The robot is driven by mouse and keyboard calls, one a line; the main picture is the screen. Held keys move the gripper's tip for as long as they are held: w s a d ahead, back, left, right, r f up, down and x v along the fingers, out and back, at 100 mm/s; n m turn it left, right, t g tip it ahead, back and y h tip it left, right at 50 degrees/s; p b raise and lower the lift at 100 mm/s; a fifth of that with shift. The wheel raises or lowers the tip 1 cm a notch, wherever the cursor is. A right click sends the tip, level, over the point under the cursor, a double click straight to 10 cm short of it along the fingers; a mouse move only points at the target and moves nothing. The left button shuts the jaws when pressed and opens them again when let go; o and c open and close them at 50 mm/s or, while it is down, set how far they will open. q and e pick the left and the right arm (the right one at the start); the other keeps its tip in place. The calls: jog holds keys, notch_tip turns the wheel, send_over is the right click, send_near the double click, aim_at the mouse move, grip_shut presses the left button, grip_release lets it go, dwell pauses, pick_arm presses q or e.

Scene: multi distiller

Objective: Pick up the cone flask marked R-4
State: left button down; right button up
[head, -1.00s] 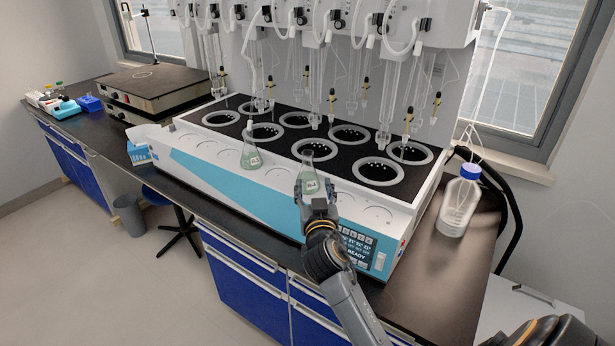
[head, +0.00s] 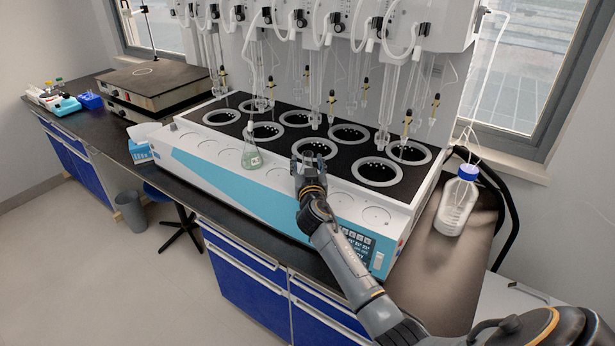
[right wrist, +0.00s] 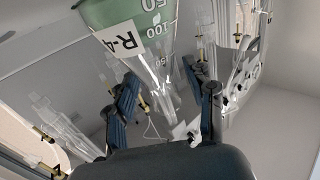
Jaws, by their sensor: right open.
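The cone flask marked R-4 shows large in the right wrist view (right wrist: 125,22), upside down in that picture, with green liquid and a white label. Its clear neck runs down between the two fingers of my right gripper (right wrist: 165,82), which are apart and not closed on it. In the head view my right gripper (head: 309,170) is at the front of the distiller and hides most of this flask; only a bit of clear glass shows above it. A second cone flask (head: 252,157) with pale green liquid stands to its left on the distiller's front ledge. My left gripper is not in view.
The white and teal distiller (head: 215,165) has a black top with several ringed wells and hanging glass tubes behind. A clear bottle with a blue cap (head: 457,205) stands at right. A hot plate (head: 155,85) and a blue box (head: 90,101) are at left.

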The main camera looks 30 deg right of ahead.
grip_shut()
jog(key=shift+r, duration=0.25)
dwell(0.4)
